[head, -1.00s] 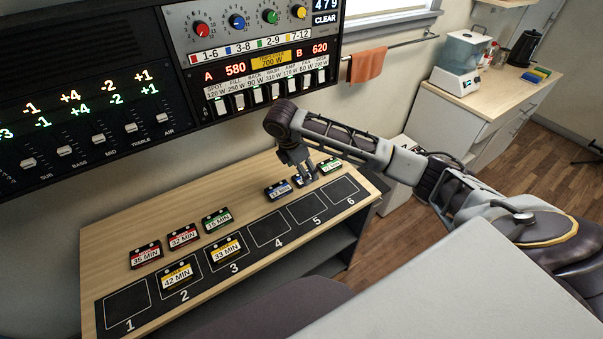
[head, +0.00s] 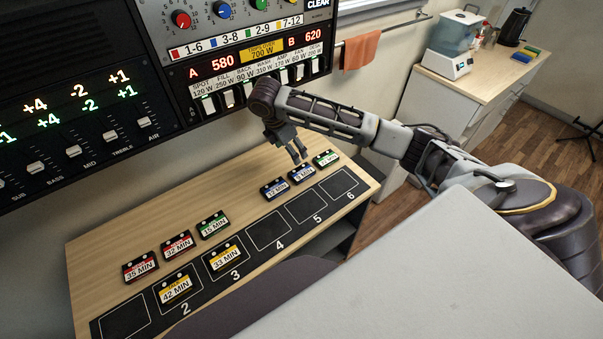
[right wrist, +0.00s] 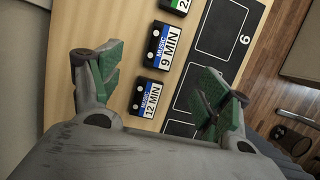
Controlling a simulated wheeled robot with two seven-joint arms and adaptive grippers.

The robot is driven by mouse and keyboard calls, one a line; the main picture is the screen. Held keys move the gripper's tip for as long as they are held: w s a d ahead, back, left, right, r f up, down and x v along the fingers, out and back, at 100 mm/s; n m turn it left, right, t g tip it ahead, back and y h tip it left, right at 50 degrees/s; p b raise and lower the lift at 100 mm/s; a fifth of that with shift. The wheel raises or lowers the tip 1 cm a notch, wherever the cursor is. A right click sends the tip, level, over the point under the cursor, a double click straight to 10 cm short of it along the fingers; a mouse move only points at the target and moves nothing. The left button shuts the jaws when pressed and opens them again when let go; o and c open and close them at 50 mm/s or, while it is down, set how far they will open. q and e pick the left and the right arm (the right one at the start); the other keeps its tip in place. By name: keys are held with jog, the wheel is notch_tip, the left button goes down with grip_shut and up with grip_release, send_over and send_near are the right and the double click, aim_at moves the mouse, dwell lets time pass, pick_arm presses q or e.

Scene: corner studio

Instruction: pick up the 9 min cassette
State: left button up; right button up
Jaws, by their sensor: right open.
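The 9 min cassette (head: 303,175) is blue and white and lies on the wooden table behind the numbered slots, between the 12 min cassette (head: 275,188) and a green-labelled cassette (head: 326,160). My right gripper (head: 299,155) is open and empty just above and behind it, pointing down. In the right wrist view, the 9 min cassette (right wrist: 165,47) lies ahead of the space between the open green-padded fingers (right wrist: 158,78), with the 12 min cassette (right wrist: 150,99) nearer. My left gripper is not in view.
Slots 4, 5 and 6 (head: 338,185) on the black strip are empty. Cassettes of 42 min (head: 175,288) and 33 min (head: 226,257) lie in slots 2 and 3. The control panel (head: 240,60) rises behind the table. Red and green cassettes lie at the left.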

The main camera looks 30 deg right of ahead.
send_over(302, 172)
jog(key=a, duration=0.2)
jog(key=shift+w+d+f, duration=0.1)
jog(key=shift+w+f, duration=0.05)
jog(key=shift+f, duration=1.95)
jog(key=shift+w+d+f, duration=0.1)
jog(key=shift+f, duration=2)
jog(key=shift+f, duration=0.1)
jog(key=shift+s+x, duration=0.15)
jog(key=shift+x, duration=1.05)
jog(key=shift+s+x, duration=0.15)
jog(key=shift+x, duration=1.1)
jog(key=shift+f+p, duration=0.25)
jog(key=shift+p, duration=0.45)
jog(key=shift+c, duration=0.3)
jog(key=shift+s+a, duration=0.1)
jog(key=c, duration=1.1)
